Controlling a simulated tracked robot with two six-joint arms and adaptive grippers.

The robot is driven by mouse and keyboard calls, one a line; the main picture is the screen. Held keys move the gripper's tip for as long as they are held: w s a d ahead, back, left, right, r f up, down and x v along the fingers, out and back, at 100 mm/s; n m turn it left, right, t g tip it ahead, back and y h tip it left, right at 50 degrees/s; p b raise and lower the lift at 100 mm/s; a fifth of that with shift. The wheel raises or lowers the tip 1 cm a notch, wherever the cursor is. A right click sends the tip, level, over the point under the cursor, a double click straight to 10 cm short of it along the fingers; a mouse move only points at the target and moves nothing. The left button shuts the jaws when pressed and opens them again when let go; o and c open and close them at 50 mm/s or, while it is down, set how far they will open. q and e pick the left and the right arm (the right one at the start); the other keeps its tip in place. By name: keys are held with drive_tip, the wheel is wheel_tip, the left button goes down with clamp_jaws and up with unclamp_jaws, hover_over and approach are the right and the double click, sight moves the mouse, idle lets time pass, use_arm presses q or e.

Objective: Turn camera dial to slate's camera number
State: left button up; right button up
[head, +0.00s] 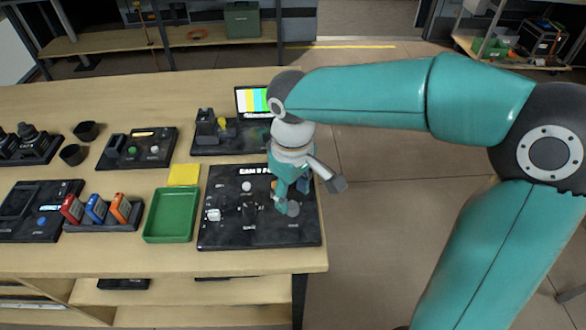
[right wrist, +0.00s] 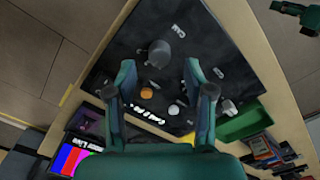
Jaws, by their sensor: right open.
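The black camera panel (head: 232,236) lies at the right front of the table, with blurred white lettering along its far edge. In the right wrist view a grey round dial (right wrist: 158,53) stands on it, near a label that looks like "CAM". The same dial shows as a grey disc (head: 293,209) in the head view. My right gripper (right wrist: 158,68) is open and empty above the panel, its fingertips either side of the dial in the picture; contact cannot be told. I cannot pick out a readable slate. A teal part (right wrist: 300,14) at the wrist view's corner may be my left gripper.
An orange knob (right wrist: 147,92) and a white switch (right wrist: 228,107) are also on the panel. A green tray (head: 172,237) and a yellow note (head: 184,174) lie left of it. A colour-bar screen (head: 245,102) stands behind. Open floor lies right of the table.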

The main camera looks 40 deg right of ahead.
sight(293, 205)
wheel_tip(293, 205, up, 8)
drive_tip(key=shift+r, duration=0.2)
idle(0.5)
